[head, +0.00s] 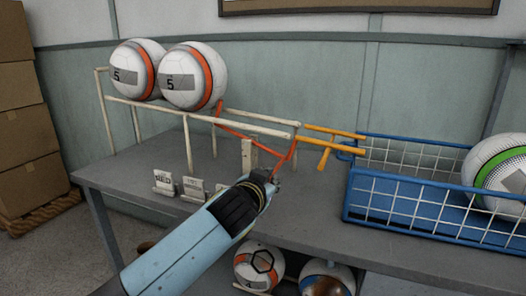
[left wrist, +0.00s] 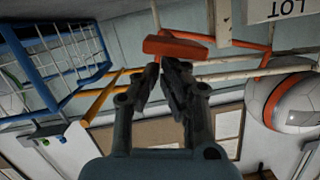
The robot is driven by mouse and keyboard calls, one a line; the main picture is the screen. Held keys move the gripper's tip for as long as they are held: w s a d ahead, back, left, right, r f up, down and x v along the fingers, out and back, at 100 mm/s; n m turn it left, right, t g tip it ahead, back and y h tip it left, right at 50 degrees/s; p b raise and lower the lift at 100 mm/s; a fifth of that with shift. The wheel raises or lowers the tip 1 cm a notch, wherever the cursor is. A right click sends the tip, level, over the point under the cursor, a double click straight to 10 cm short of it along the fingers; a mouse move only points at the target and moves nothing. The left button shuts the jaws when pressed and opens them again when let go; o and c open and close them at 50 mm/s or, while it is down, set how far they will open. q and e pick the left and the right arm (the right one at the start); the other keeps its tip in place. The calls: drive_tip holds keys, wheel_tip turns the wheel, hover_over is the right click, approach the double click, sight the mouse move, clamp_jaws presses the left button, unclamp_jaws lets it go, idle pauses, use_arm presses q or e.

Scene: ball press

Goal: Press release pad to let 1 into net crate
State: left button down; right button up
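Two white balls with orange bands, one at the left (head: 131,65) and one in front (head: 188,80), rest on a cream rail rack (head: 150,108). A red-orange linkage (head: 243,132) runs from beside the front ball down to my left gripper (head: 273,178). In the left wrist view the red release pad (left wrist: 175,47) is just beyond the tips of my left gripper (left wrist: 164,66), which look shut and empty. I cannot tell whether they touch the pad. The blue net crate (head: 352,200) at the right holds a green-banded ball (head: 500,172). My right gripper is not in view.
Yellow rails (head: 335,145) lead from the rack to the crate. Small cards (head: 165,183) stand on the grey table (head: 120,168) in front of the rack. More balls (head: 255,268) lie below the tabletop. Cardboard boxes (head: 25,128) are stacked at the far left.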

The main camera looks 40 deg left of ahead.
use_arm(q)
drive_tip(key=shift+s+f, duration=0.15)
drive_tip(key=shift+f, duration=0.2)
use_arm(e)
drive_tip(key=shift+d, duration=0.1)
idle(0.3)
